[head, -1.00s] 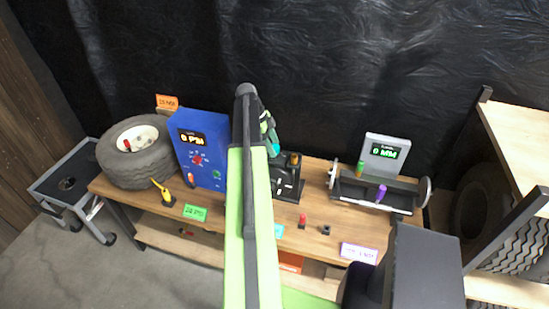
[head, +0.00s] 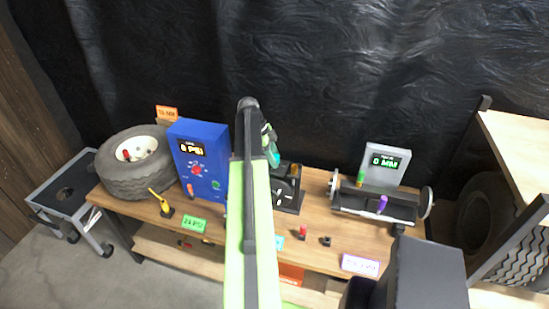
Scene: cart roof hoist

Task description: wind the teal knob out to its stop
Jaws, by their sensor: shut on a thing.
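The teal knob (head: 272,157) shows as a small teal patch just right of my raised arm, at the top of a black device (head: 287,190) with a round dial face. My gripper (head: 267,137) is at the knob and mostly hidden behind my green and dark arm. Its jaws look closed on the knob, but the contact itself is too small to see. The left part of the black device is hidden by my arm.
A tyre (head: 135,172) and a blue box with a PSI display (head: 198,160) stand left on the wooden bench (head: 330,235). Right is a black bar fixture (head: 375,203) with a grey MM display (head: 385,162). A shelf rack (head: 515,145) stands far right, a cart (head: 65,190) far left.

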